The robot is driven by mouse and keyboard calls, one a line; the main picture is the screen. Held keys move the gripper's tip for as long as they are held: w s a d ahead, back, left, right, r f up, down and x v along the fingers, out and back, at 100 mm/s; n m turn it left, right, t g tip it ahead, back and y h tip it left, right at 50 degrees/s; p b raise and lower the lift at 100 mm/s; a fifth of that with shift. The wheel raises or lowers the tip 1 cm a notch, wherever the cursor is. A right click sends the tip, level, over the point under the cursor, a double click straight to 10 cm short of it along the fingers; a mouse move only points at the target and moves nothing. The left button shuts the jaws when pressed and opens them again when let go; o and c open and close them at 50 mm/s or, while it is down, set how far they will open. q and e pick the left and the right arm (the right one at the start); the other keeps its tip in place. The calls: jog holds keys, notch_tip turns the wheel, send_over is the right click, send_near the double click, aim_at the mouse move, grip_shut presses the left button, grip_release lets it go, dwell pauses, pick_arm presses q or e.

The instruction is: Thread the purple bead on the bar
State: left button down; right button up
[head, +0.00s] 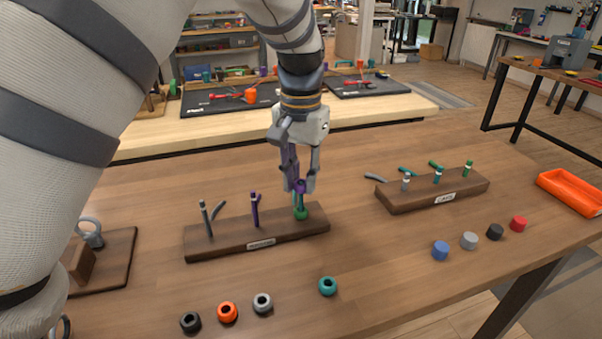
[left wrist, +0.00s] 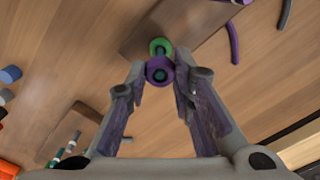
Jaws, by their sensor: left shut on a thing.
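My left gripper (head: 300,183) is shut on the purple bead (head: 300,187), above the right end of a wooden rack (head: 222,243). There a teal bar (head: 300,202) stands upright with a green bead (head: 301,213) at its foot. In the left wrist view, the purple bead (left wrist: 160,70) sits between the fingertips with teal showing in its hole, and the green bead (left wrist: 160,46) lies just beyond. The purple bead is at the bar's top; how far it is around the bar I cannot tell. My right gripper is not in view.
The rack also holds a grey bar (head: 206,219) and a purple bar (head: 254,210). Loose black, orange, grey and teal beads (head: 328,286) lie in front. A second rack (head: 440,195), several coloured caps (head: 469,240) and an orange tray (head: 570,193) are to the right.

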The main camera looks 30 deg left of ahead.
pick_arm(q)
jog(key=shift+f, duration=0.35)
dwell(0.3)
jog(key=c, duration=1)
grip_release()
jog(key=shift+r+p, duration=0.4)
jog(key=shift+r, duration=2.6)
